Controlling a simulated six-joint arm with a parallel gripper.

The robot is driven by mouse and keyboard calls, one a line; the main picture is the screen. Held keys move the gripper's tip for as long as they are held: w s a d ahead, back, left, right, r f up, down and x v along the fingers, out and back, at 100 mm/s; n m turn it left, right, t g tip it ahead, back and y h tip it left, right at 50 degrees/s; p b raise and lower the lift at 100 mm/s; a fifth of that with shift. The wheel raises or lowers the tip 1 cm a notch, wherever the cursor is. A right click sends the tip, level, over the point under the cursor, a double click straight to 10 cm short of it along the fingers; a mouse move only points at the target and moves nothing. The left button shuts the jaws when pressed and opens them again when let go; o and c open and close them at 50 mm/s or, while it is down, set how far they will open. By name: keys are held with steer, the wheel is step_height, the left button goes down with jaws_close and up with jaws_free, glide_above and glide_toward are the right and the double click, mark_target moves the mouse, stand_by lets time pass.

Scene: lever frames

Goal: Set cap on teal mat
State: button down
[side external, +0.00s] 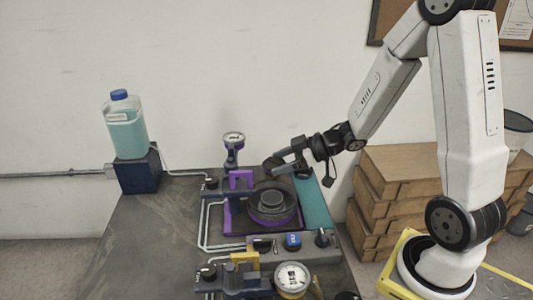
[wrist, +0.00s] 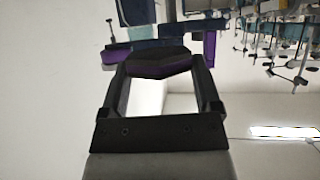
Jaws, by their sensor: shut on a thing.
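My gripper (side external: 279,163) is shut on a dark cap (wrist: 160,65) with a purple band. In the wrist view the cap sits between the two fingertips. In the side view the cap is small and dark at the fingertips, partly hidden by the fingers. It is held in the air above the back of the bench, behind a round dark vessel (side external: 271,208) with a purple band. The teal mat (side external: 314,206) is a strip along the right edge of the bench, right of the vessel. My gripper is above and left of the mat.
A purple lever frame (side external: 240,186) stands left of the vessel, with a gauge (side external: 234,139) behind it. A yellow frame (side external: 244,258), a second gauge (side external: 292,278) and a blue knob (side external: 293,241) are in front. A jug (side external: 126,130) stands far left; wooden boxes (side external: 400,185) stand right.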

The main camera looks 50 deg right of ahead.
mark_target(306, 218)
steer(key=shift+s+d+f, duration=0.15)
steer(key=shift+d+f, duration=0.1)
steer(key=shift+d, duration=0.05)
steer(key=s+d+f+n+g+y, duration=0.4)
steer(key=s+d+f+n, duration=0.1)
steer(key=s, duration=0.4)
steer(key=shift+d+f+g, duration=0.25)
steer(key=shift+d+g, duration=0.15)
steer(key=shift+f, duration=0.1)
steer(key=shift+f, duration=2.15)
steer(key=shift+f, duration=0.1)
steer(key=shift+f, duration=1.65)
steer(key=shift+f, duration=0.15)
